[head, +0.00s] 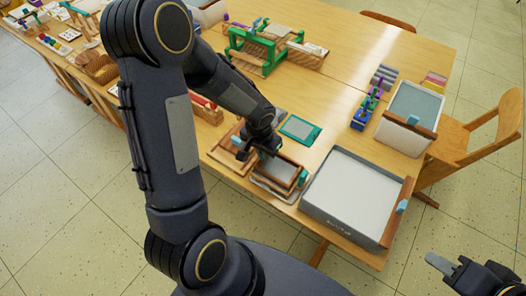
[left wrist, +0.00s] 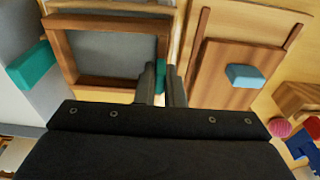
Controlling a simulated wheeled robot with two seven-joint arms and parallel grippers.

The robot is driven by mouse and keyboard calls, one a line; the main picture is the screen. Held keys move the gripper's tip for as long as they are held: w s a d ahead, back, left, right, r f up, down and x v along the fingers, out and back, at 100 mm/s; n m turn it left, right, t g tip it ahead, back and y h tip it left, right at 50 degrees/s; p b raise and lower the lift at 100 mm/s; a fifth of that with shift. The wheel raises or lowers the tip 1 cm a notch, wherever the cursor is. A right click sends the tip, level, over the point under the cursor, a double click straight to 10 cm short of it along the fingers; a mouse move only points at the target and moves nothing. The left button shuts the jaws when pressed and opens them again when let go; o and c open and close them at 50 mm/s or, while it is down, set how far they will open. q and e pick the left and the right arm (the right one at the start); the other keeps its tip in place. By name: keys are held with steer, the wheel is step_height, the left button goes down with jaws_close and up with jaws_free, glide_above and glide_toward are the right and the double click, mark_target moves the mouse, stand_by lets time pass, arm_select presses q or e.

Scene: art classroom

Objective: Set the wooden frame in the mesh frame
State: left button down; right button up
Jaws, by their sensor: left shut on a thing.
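The brown wooden frame (head: 298,168) has a teal tab on each side. It also shows in the left wrist view (left wrist: 66,55), lying flat over a grey surface. My left gripper (head: 247,152) is at the frame's side and shut on one teal tab (left wrist: 162,76); its fingers (left wrist: 163,88) point at the tab. A paler wooden edge (left wrist: 115,6), seemingly of the mesh frame, shows beyond the wooden frame. I cannot tell whether the two frames touch. My right gripper (head: 450,266) is at the lower right, off the table, its finger opening unclear.
A large grey vat (head: 311,203) with a wooden, blue-tabbed bar (head: 398,212) stands right of the frames. A teal-rimmed screen (head: 300,129) lies behind. A wooden board with a pale blue block (left wrist: 245,76) is close beside my left gripper. A green rack (head: 257,57) stands farther back.

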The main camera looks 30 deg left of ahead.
arm_select(q)
steer(key=shift+f+b, duration=0.65)
steer(key=shift+b, duration=0.1)
stand_by(0.6)
steer(key=c, duration=1.5)
jaws_free()
steer(key=shift+o, duration=0.2)
steer(key=shift+s+r+p, duration=0.1)
steer(key=shift+s+r, duration=0.05)
steer(key=shift+r, duration=1.15)
steer(key=shift+s+r+p, duration=0.1)
steer(key=shift+s+r, duration=0.1)
steer(key=shift+r, duration=1.1)
steer(key=shift+s+r+p, duration=0.1)
steer(key=shift+s+r, duration=0.05)
steer(key=shift+r, duration=1.15)
steer(key=shift+r, duration=0.1)
steer(key=s+d+r+n+t+h, duration=0.2)
steer(key=s+d+r+t+h, duration=0.1)
steer(key=s+r, duration=0.9)
steer(key=s+d+t, duration=0.1)
steer(key=s, duration=0.3)
steer(key=shift+r+n+h, duration=0.15)
steer(key=shift+n+h, duration=0.15)
